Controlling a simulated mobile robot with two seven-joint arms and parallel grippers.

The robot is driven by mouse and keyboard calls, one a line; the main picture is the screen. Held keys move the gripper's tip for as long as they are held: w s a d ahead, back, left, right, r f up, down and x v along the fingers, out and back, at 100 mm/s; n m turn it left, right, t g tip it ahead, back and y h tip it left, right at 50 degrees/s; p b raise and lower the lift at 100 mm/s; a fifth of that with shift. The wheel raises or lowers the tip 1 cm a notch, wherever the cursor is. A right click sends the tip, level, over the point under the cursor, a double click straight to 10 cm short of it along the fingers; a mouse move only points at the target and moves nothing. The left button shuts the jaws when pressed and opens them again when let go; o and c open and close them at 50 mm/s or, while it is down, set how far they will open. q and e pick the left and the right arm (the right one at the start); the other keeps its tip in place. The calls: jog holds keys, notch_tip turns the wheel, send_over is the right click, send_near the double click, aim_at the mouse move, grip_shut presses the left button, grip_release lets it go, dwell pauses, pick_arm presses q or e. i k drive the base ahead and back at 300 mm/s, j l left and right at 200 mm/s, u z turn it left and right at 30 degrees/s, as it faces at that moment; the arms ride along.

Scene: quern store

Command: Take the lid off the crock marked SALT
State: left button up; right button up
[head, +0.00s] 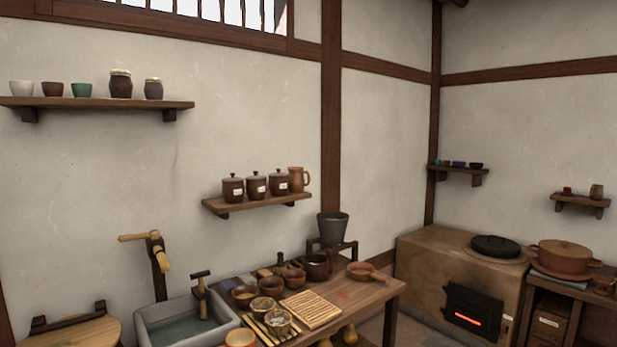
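Three dark brown lidded crocks stand in a row on a small wall shelf (250,207) in the middle of the head view: a left crock (233,191), a middle crock (256,188) and a right crock (279,185). Each has a knobbed lid in place and a small pale label on its front. The labels are too small to read, so I cannot tell which crock is marked SALT. Neither of my grippers is in view.
A brown mug (298,179) stands right of the crocks. Below, a wooden table (378,292) holds bowls, a slatted board (311,309) and a pan (362,271). A water-filled basin (150,321) is at lower left. A stove (420,262) with a glowing firebox stands right.

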aim_at(273, 175)
jog(key=z, duration=1.2)
jog(key=i, duration=4.6)
jog(key=u, duration=4)
